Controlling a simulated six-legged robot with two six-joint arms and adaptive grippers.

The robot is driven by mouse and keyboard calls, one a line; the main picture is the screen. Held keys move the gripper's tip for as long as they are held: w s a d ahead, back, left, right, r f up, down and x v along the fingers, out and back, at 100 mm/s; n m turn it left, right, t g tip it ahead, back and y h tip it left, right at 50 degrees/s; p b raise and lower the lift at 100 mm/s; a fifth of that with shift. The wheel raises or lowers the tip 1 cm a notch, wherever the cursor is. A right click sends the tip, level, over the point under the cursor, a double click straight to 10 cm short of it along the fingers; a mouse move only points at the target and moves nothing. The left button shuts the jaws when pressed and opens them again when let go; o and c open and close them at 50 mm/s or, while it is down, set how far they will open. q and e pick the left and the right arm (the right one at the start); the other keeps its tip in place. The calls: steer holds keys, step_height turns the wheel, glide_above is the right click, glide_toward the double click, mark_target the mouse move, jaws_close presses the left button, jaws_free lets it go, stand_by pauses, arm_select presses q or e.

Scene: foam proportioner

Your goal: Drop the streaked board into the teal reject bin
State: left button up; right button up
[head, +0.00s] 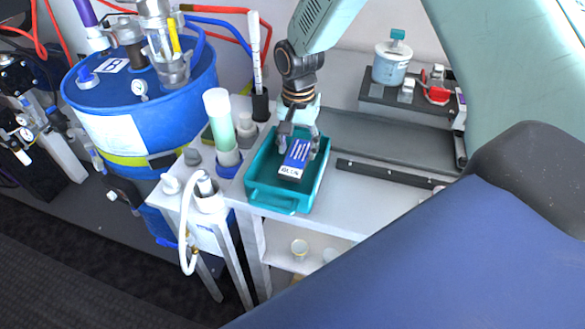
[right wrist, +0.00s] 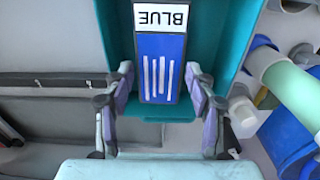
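The streaked board (head: 295,158) is blue with white streaks and a white end label. It shows inside the outline of the teal reject bin (head: 275,200), and I cannot tell whether it rests on the floor. My right gripper (head: 300,143) is over the bin, pointing down, with its fingers on either side of the board. In the right wrist view the board (right wrist: 162,70) reads "BLUE" and lies between the spread fingertips of the gripper (right wrist: 162,82), with narrow gaps on both sides. The bin (right wrist: 117,30) is behind it. My left gripper is out of view.
A tube of pale green liquid (head: 222,130) stands close left of the bin. A blue drum (head: 150,100) is farther left. A dark rail (head: 385,173) lies on the bench to the right. A beaker (head: 391,66) stands on a block at the back right.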

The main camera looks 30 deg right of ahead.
steer(key=o, duration=0.4)
steer(key=shift+s+d, duration=0.1)
steer(key=shift+r, duration=0.15)
step_height(320, 180, up, 12)
steer(key=shift+f, duration=0.1)
stand_by(0.3)
